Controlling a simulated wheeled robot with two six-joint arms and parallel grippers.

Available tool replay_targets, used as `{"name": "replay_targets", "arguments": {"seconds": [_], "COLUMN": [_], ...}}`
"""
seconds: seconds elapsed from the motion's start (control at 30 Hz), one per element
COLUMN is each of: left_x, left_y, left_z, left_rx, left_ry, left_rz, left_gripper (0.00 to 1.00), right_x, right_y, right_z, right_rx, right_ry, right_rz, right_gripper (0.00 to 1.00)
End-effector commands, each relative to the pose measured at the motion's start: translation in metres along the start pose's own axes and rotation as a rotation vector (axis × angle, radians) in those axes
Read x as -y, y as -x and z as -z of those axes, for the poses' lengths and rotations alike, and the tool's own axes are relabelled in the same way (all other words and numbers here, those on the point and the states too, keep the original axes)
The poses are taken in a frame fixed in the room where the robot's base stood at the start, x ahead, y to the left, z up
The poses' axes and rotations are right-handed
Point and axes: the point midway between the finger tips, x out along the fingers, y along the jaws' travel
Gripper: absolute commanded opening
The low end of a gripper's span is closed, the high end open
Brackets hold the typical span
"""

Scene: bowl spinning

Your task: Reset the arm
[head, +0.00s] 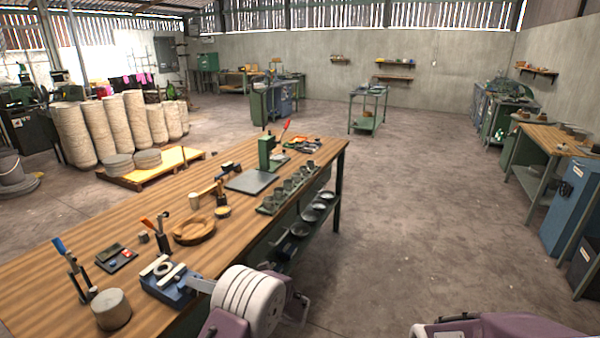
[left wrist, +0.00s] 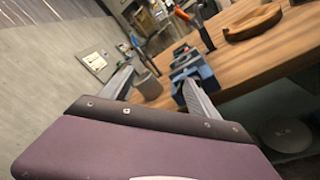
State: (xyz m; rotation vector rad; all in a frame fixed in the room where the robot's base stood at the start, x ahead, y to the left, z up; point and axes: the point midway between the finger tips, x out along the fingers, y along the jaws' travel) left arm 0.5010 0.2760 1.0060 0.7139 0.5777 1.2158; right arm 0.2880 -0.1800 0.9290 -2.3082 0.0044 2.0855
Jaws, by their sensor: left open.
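My left arm reaches in from the bottom of the head view, and my left gripper (head: 200,287) is over the front edge of the wooden workbench (head: 60,275), beside a blue vise (head: 168,282). The left wrist view shows the gripper (left wrist: 157,76) with its two fingers apart and nothing between them. Beyond the fingers there, the blue vise (left wrist: 190,65) and a grey cylinder (left wrist: 149,86) stand on the bench. In the head view my right arm shows only as a purple and dark piece at the bottom right, and its gripper is out of sight.
A wooden bowl (head: 194,231), the grey cylinder (head: 111,309), a blue-handled clamp (head: 75,270) and a rack of grey cups (head: 286,189) crowd the bench. A shelf with metal dishes (head: 300,229) is under its edge. The floor (head: 420,210) to the right is clear.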

Motion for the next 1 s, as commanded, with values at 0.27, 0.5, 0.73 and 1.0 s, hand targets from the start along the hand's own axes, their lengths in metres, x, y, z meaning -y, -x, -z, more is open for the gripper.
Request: {"name": "replay_targets", "arguments": {"seconds": [0.27, 0.5, 0.73, 1.0], "left_x": [-0.126, -0.09, -0.057, -0.057], "left_y": [-0.006, 0.128, 0.149, 0.148], "left_z": [0.142, 0.21, 0.189, 0.189], "left_rx": [-0.856, -1.644, -1.839, -1.836], "left_ry": [0.662, 1.632, 2.061, 2.077], "left_rz": [-0.024, -0.444, -0.85, -0.879], "left_gripper": [0.7, 0.7, 0.7, 0.7], "right_x": [0.0, 0.0, 0.0, 0.0], "right_y": [0.0, 0.0, 0.0, 0.0], "right_z": [0.0, 0.0, 0.0, 0.0], "right_rx": [0.0, 0.0, 0.0, 0.0], "right_ry": [0.0, 0.0, 0.0, 0.0], "right_rz": [0.0, 0.0, 0.0, 0.0], "right_gripper": [0.74, 0.74, 0.74, 0.74]}}
